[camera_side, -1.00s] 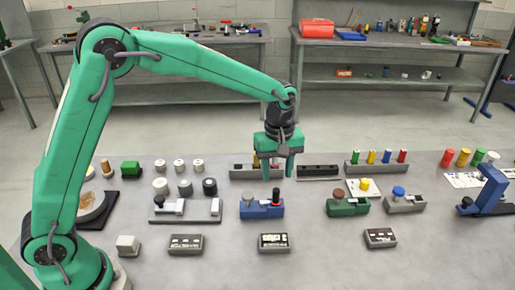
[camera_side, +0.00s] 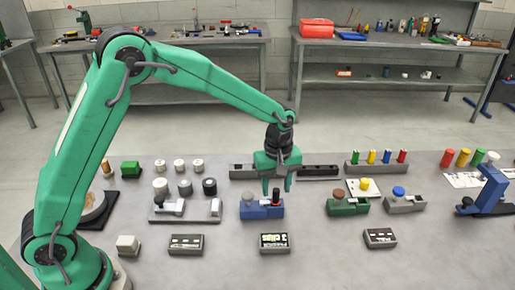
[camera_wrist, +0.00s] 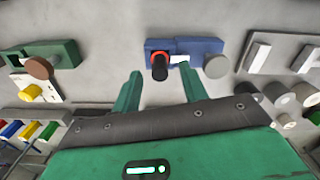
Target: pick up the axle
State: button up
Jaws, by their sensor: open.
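A black upright peg with a red ring (camera_side: 276,197) stands on a blue carrier (camera_side: 259,211) in the middle of the table. It may be the axle; no label on it says so. In the wrist view the black peg (camera_wrist: 160,71) is seen end-on, with the red ring behind it and a white piece beside it on the blue carrier (camera_wrist: 205,46). My gripper (camera_side: 277,188) is open and empty, with its fingertips close above the peg. In the wrist view the peg lies between the two fingertips (camera_wrist: 160,72).
A grey knob (camera_side: 247,194) stands on the blue carrier's left end. A green carrier (camera_side: 346,209) is to the right and a grey fixture (camera_side: 186,214) to the left. A dark placard (camera_side: 274,243) lies in front. The table's front stretch is mostly clear.

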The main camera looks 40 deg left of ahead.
aim_at(276, 201)
jog(key=shift+f, duration=1.2)
grip_shut()
